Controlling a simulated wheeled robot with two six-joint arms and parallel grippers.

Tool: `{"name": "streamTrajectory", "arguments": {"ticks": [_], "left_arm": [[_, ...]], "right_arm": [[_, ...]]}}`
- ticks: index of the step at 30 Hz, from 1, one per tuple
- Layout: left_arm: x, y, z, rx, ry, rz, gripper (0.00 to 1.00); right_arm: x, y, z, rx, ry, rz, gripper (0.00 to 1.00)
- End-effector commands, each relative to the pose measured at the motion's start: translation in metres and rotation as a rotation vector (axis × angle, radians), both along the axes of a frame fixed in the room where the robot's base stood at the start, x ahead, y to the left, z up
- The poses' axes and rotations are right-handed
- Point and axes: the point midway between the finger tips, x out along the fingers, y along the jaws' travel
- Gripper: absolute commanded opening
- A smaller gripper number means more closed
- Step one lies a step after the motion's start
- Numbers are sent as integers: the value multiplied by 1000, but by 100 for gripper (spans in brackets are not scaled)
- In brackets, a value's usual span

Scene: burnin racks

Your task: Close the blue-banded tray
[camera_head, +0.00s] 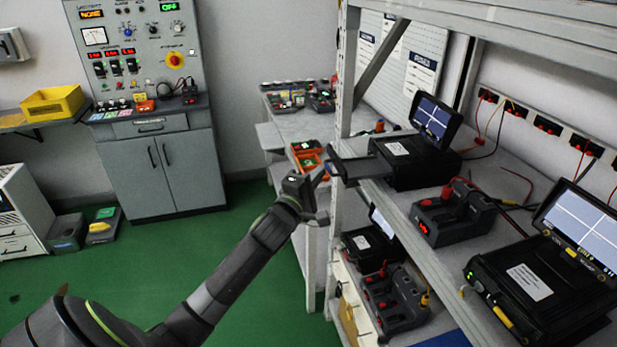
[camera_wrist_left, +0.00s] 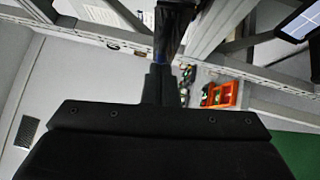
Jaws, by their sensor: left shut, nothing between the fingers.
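An open dark tray (camera_head: 362,166) sticks out to the left from a black device (camera_head: 415,160) with a tilted screen, on the upper shelf of the rack. My left gripper (camera_head: 322,178) is shut and empty, at the tray's outer left end. I cannot tell whether it touches the tray. In the left wrist view the dark gripper body fills the lower middle, and the narrow shut fingers (camera_wrist_left: 160,84) point up toward a dark upright piece that I cannot identify. My right gripper is not in view.
A second black device (camera_head: 530,285) with a screen and a grey socket unit (camera_head: 453,214) stand on the same shelf. A rack post (camera_head: 346,80) rises close to the tray. An orange bin (camera_head: 308,157) sits on the bench behind.

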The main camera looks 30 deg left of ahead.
Motion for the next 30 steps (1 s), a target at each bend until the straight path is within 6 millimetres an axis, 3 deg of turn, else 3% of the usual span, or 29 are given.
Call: {"name": "streamTrajectory", "arguments": {"ticks": [6,13,18,30], "left_arm": [[42,-41,-2,-7,-5,-3,0],[77,-73,-3,-4,-2,-3,0],[87,-84,0,1,0,-4,0],[87,-85,3,-1,-4,-6,0]], "right_arm": [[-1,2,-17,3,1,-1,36],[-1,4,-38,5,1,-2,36],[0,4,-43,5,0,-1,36],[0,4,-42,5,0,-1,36]]}}
